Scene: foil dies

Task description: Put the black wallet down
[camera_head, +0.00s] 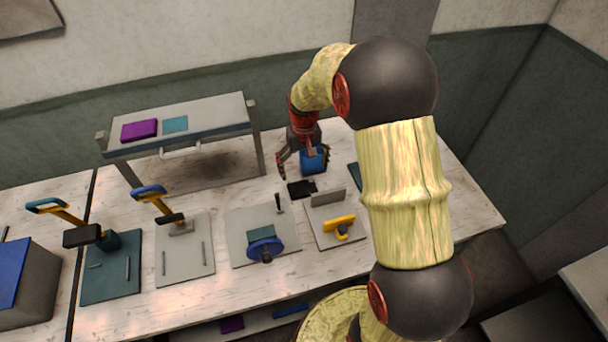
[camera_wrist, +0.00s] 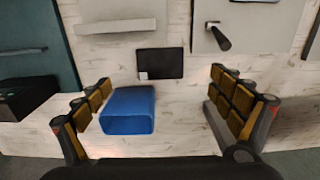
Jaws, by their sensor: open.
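In the wrist view the wallet (camera_wrist: 160,63) is a dark rectangle with a small white patch at one corner. My gripper (camera_head: 304,164) is open above the table, its fingers wide apart. In the wrist view my gripper (camera_wrist: 162,92) has nothing between its pads that touches both; the wallet lies beyond the fingertips, apart from them.
A blue open container (camera_wrist: 128,110) stands beside the left finger; it also shows in the head view (camera_head: 313,161). Boards with levers and a blue wheel (camera_head: 265,249) line the table's near side. A raised shelf (camera_head: 215,115) holds a purple block (camera_head: 139,130) and a teal piece (camera_head: 175,124).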

